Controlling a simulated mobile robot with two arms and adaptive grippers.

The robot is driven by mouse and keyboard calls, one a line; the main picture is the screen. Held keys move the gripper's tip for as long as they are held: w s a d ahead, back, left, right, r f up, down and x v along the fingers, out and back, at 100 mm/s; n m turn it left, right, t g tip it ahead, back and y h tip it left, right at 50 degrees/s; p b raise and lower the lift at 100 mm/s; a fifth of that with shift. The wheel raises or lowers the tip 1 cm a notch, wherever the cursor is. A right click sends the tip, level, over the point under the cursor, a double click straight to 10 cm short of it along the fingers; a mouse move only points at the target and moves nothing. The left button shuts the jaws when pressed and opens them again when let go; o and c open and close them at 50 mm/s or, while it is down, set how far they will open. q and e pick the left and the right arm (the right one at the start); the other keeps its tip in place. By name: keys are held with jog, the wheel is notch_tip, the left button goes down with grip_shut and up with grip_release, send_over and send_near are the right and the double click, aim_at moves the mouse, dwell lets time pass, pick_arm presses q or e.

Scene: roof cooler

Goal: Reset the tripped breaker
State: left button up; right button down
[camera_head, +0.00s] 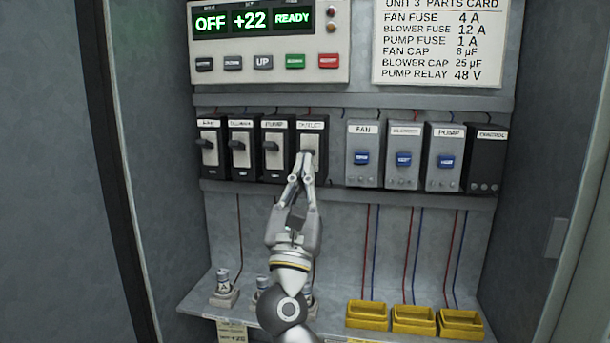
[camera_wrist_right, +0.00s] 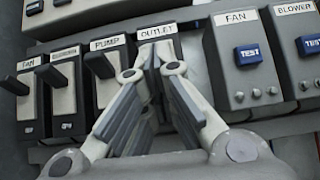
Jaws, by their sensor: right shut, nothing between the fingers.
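A row of black breakers hangs on the upper rail, labelled FAN (camera_head: 209,150), a blurred label that seems to read BLOWER (camera_head: 241,151), PUMP (camera_head: 275,150) and OUTLET (camera_head: 311,132). The first three show dark levers sticking out at about the same height. My right gripper (camera_head: 306,165) is shut and empty, its fingertips at the front of the OUTLET breaker. In the right wrist view the fingertips (camera_wrist_right: 158,68) cover the OUTLET breaker's middle below its label (camera_wrist_right: 157,31). Its lever is hidden, and contact is unclear. My left gripper is out of view.
Grey modules with blue buttons, FAN (camera_head: 362,157), BLOWER (camera_head: 404,158) and PUMP (camera_head: 446,160), sit right of the breakers, beside a dark module (camera_head: 487,160). A display panel (camera_head: 265,45) reads OFF, +22, READY. Yellow bins (camera_head: 414,320) and small cylinders (camera_head: 223,283) stand below.

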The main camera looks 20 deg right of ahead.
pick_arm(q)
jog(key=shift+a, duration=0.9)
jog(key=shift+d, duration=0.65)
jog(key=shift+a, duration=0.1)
